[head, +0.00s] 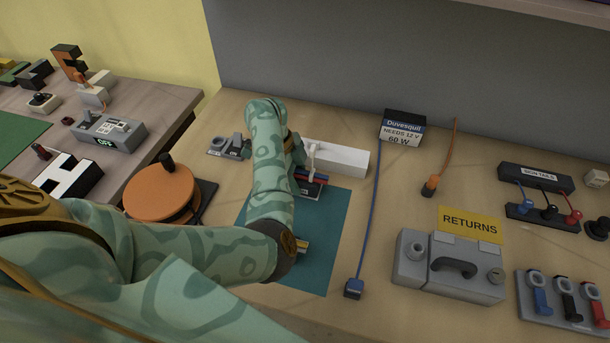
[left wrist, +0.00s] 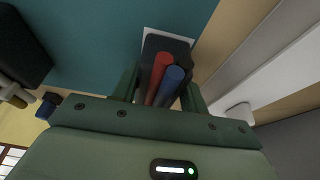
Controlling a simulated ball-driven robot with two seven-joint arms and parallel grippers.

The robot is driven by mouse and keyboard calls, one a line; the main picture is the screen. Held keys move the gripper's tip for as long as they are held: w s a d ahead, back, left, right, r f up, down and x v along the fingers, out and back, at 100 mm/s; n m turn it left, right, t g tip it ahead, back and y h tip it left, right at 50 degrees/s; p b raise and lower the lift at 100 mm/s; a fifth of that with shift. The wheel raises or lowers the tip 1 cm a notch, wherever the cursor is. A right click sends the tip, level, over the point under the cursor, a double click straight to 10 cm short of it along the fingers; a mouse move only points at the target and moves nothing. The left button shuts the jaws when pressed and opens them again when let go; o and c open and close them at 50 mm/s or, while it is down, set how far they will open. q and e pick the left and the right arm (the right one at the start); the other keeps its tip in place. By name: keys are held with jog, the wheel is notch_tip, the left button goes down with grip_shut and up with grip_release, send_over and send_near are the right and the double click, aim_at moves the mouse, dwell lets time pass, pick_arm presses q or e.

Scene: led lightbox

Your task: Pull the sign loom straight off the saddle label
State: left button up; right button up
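The sign loom's dark plug, with a red and a blue wire (left wrist: 165,82), lies between the two fingers of my left gripper (left wrist: 160,90) in the left wrist view. The fingers stand close on both sides; whether they press on it I cannot tell. A white edge (left wrist: 182,33), perhaps the saddle label, shows behind the plug above the teal mat. In the head view my left gripper (head: 299,172) reaches down at the mat's upper edge, and the red and blue wires (head: 312,178) show beside it. My arm hides part of this spot. My right gripper is not in view.
A white box (head: 345,158) stands just behind the gripper. The teal mat (head: 325,225) lies under my arm. An orange disc (head: 160,192) is to the left. A blue cable (head: 369,205) and a grey RETURNS box (head: 415,270) are to the right.

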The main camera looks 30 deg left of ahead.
aim_at(304, 171)
pick_arm(q)
jog(key=shift+r, duration=0.15)
jog(key=shift+r+p, duration=0.85)
jog(key=shift+r, duration=0.05)
jog(key=shift+r+p, duration=2.5)
jog(key=shift+r, duration=0.5)
